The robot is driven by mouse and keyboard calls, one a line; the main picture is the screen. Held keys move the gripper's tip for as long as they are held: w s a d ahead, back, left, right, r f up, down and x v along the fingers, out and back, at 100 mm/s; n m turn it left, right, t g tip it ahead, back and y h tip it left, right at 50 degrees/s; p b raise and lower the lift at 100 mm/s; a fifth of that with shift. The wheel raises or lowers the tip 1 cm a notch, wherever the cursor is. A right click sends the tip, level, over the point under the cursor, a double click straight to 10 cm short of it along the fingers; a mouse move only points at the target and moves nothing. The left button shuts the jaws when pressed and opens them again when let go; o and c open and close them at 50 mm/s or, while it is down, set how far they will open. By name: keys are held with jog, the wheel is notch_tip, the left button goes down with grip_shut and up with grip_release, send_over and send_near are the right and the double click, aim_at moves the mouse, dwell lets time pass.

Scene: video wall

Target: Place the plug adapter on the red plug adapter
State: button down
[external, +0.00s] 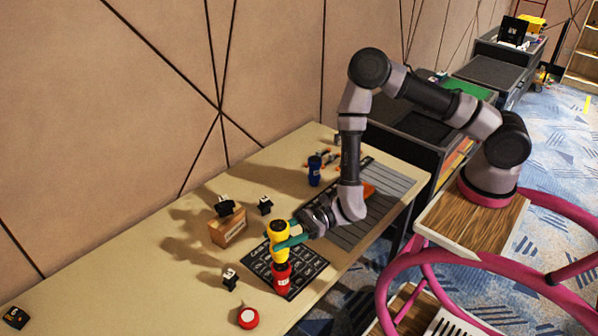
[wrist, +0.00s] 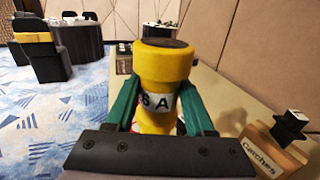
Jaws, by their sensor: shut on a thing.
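The yellow plug adapter (external: 278,229) is upright between the green fingers of my gripper (external: 291,242). In the wrist view the yellow plug adapter (wrist: 165,68) fills the middle, with a white label, and a finger of my gripper (wrist: 160,105) presses on each side. The red plug adapter (external: 281,280) stands upright on a dark printed mat, directly below the yellow one in the external view. The two look lined up and very close; I cannot tell whether they touch. The red one is mostly hidden behind the yellow one in the wrist view.
A wooden box (external: 229,231) with a black item on top stands left of the gripper. Small black adapters (external: 265,206) (external: 230,280) and a red round object (external: 248,318) are nearby. A blue adapter (external: 314,172) stands farther back. The table's left part is mostly clear.

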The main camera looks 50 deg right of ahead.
jog(key=shift+f, duration=1.8)
jog(key=shift+f, duration=0.1)
jog(key=shift+c, duration=1.3)
grip_release()
jog(key=shift+f, duration=0.1)
